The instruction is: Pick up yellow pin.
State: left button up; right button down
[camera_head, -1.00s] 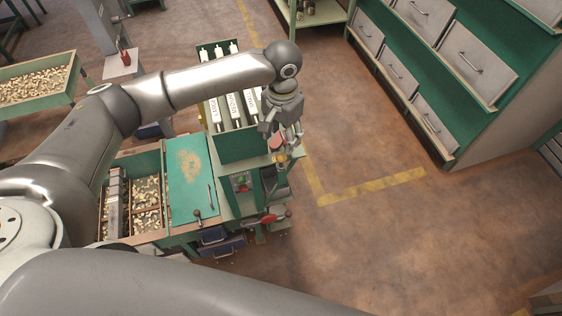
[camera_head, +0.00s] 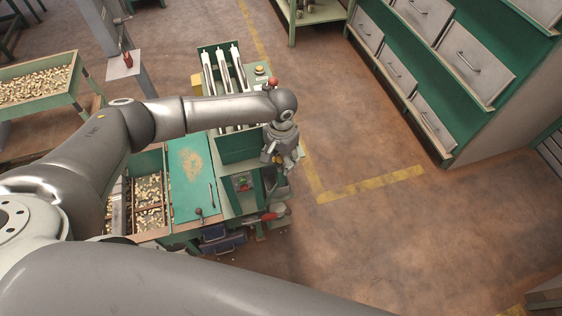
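I cannot make out a yellow pin for certain. My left gripper (camera_head: 281,159) hangs fingers-down over the right end of the green hopper bench (camera_head: 237,158), beside its open shelf. Its fingers are small and partly overlap dark parts behind them, so I cannot tell if they are open or hold anything. A round yellow piece (camera_head: 260,70) sits on a small panel at the bench's far end, beyond my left wrist. A red knob (camera_head: 272,82) shows just above the wrist. My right gripper is out of view.
Bins of nuts (camera_head: 148,197) and a green board (camera_head: 190,172) lie left of the gripper. A red-handled tool (camera_head: 262,217) and dark blue boxes (camera_head: 222,240) are at the near edge. Open floor lies to the right, before the drawer cabinet (camera_head: 470,60).

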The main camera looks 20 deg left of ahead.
pick_arm(q)
grip_shut()
jog(key=shift+r, duration=0.1)
